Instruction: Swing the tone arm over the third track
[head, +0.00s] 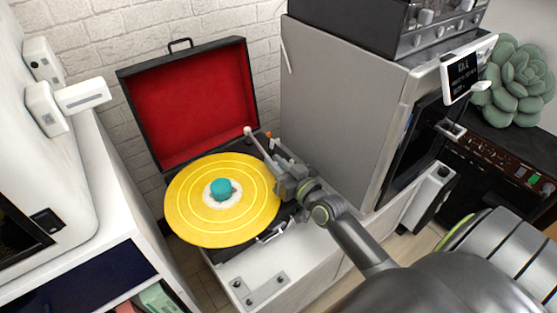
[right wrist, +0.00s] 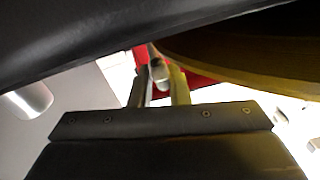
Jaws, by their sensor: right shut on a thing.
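A yellow record (head: 187,207) with paler rings and a teal centre piece (head: 222,188) lies on a suitcase-style record player with a red-lined open lid (head: 202,103). The pale tone arm (head: 257,146) runs from its far end, behind the record at right, toward me along the record's right edge. My right gripper (head: 281,185) is shut on the near part of the tone arm, at the record's right rim. In the right wrist view the fingers (right wrist: 160,88) close around a small pale piece, beside the record's underside (right wrist: 240,50). The gripper hides the arm's tip. My left gripper is out of view.
A tall grey cabinet (head: 335,105) stands close to the right of the player, with a dark device (head: 425,30) on top. A white shelf unit (head: 120,185) stands at left. A bracket plate (head: 262,290) lies on the white surface in front.

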